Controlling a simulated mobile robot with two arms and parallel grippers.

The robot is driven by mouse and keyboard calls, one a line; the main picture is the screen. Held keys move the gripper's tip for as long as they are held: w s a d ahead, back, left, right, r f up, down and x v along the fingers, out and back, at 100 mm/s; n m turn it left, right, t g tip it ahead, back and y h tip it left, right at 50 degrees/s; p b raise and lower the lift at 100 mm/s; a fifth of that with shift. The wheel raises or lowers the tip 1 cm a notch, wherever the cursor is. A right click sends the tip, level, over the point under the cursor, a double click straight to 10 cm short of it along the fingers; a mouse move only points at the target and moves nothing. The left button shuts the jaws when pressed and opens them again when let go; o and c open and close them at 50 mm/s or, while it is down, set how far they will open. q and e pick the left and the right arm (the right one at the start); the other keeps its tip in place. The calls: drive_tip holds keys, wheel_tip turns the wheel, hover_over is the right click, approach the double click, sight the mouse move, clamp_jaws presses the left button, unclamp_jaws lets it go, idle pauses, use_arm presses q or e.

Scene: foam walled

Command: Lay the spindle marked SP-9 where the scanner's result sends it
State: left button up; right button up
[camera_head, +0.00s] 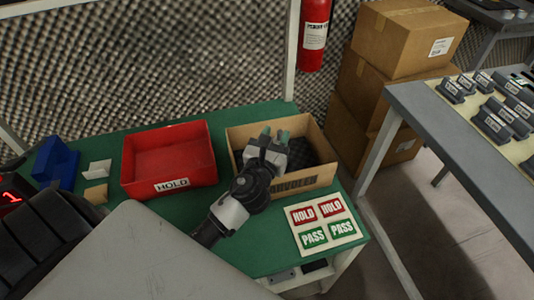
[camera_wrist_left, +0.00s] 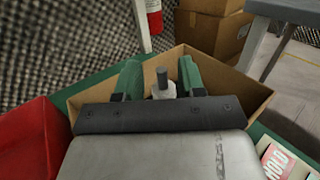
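My left gripper (camera_head: 274,137) is over the open cardboard box (camera_head: 318,180) on the green table, its green fingers apart. In the left wrist view, a grey spindle (camera_wrist_left: 163,88) with a dark tip shows between the spread fingers (camera_wrist_left: 160,80), with a gap on both sides. Its marking cannot be read, and its lower part is hidden by my gripper. The red tray (camera_head: 168,186), labelled HOLD, looks empty and stands left of the box. A dark device with a red lit display (camera_head: 12,198) is at the left edge; its reading is unclear. My right gripper is out of view.
A card of HOLD and PASS labels (camera_head: 323,222) lies at the table's right front. A blue holder (camera_head: 55,161) and small pale blocks (camera_head: 97,169) are at left. A grey table (camera_head: 440,130) at right carries several dark pieces. Cartons (camera_head: 405,40) are stacked behind.

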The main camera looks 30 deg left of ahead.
use_arm(q)
drive_tip(key=v, duration=0.6)
drive_tip(key=shift+s, duration=0.35)
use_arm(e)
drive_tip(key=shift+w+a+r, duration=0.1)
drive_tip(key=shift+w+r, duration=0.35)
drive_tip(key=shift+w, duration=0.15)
use_arm(q)
drive_tip(key=shift+d, duration=0.1)
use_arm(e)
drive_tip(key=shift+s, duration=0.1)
